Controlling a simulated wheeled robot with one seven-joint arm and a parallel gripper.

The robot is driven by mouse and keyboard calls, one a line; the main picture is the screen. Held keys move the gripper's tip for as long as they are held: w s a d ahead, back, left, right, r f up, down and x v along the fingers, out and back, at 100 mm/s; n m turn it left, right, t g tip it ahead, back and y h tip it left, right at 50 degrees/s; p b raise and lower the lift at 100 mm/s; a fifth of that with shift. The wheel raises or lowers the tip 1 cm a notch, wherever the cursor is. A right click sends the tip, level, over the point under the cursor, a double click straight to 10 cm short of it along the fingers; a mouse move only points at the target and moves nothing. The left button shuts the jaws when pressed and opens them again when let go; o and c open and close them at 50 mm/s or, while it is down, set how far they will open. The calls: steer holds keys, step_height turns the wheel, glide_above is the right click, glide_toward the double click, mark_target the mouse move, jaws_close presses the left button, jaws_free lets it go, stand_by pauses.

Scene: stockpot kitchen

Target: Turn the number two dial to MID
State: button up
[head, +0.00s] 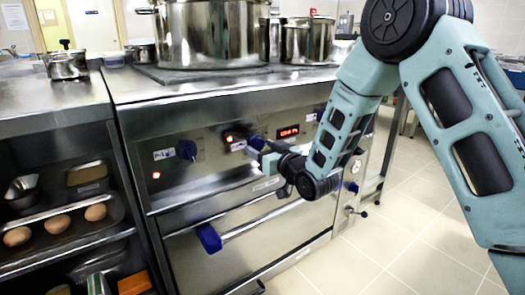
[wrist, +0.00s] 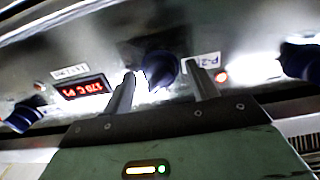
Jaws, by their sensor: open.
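The number two dial (head: 256,142) is a dark blue knob on the steel front panel, beside a small white label. In the wrist view the dial (wrist: 158,68) shows between my two fingertips, with the P-2 label (wrist: 203,62) beside it. My gripper (head: 265,155) is at the panel by this dial, and its fingers (wrist: 162,76) are open, one on each side of the knob in the picture. I cannot tell whether they touch it. The dial's pointer setting is too dark to read.
Another blue dial (head: 187,150) is left of it, by the P-1 label (head: 163,154). A red display (head: 288,132) is to the right. Below is an oven door handle (head: 262,220) with blue ends. Large pots (head: 212,35) stand on top. Open floor (head: 415,215) lies right.

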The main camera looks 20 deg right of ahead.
steer(key=shift+w, duration=0.15)
steer(key=c, duration=1)
